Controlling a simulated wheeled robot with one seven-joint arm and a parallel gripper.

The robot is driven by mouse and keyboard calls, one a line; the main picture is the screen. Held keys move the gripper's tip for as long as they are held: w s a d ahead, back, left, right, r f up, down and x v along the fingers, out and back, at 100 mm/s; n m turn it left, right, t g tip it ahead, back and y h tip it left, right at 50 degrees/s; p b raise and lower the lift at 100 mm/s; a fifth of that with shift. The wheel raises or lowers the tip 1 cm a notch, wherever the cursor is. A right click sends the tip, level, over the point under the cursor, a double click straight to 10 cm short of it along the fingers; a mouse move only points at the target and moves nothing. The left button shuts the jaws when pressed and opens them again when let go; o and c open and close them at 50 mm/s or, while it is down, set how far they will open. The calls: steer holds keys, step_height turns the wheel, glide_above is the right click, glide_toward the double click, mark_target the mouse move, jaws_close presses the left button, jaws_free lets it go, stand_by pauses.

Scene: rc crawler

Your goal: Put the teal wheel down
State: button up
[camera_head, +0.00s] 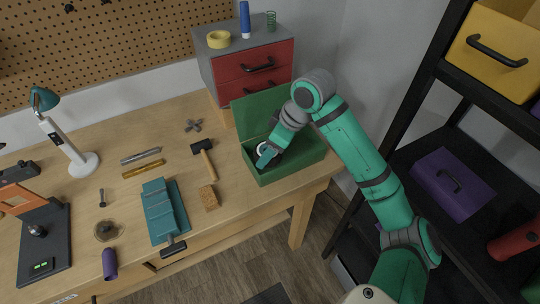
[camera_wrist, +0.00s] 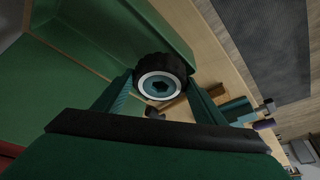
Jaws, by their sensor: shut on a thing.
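The teal wheel (camera_wrist: 160,86) has a black tyre, a white ring and a teal hub with a dark centre. My gripper (camera_wrist: 158,95) is shut on it, with a finger on each side of the tyre in the wrist view. In the head view my gripper (camera_head: 265,155) is at the open green box (camera_head: 285,170), near its left wall, and only a little of the wheel shows there. The wheel appears close to the box's wall. I cannot tell whether it touches the box floor.
A hammer (camera_head: 204,158) and a tan block (camera_head: 208,197) lie left of the box on the wooden workbench (camera_head: 120,180). A teal vise-like tool (camera_head: 160,210) stands further left. A red drawer cabinet (camera_head: 250,70) stands behind. A black shelf (camera_head: 400,110) is at right.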

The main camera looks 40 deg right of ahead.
steer(key=f, duration=0.1)
steer(key=w+d+f, duration=0.1)
steer(key=f, duration=0.1)
steer(key=shift+w+d, duration=0.4)
steer(key=shift+w+d+f, duration=0.1)
steer(key=shift+f, duration=0.85)
steer(key=shift+w+d+f, duration=0.1)
steer(key=shift+f, duration=0.8)
steer(key=o, duration=0.8)
steer(key=shift+f, duration=0.15)
steer(key=shift+c, duration=0.2)
steer(key=v, duration=1.2)
steer(key=shift+r, duration=0.2)
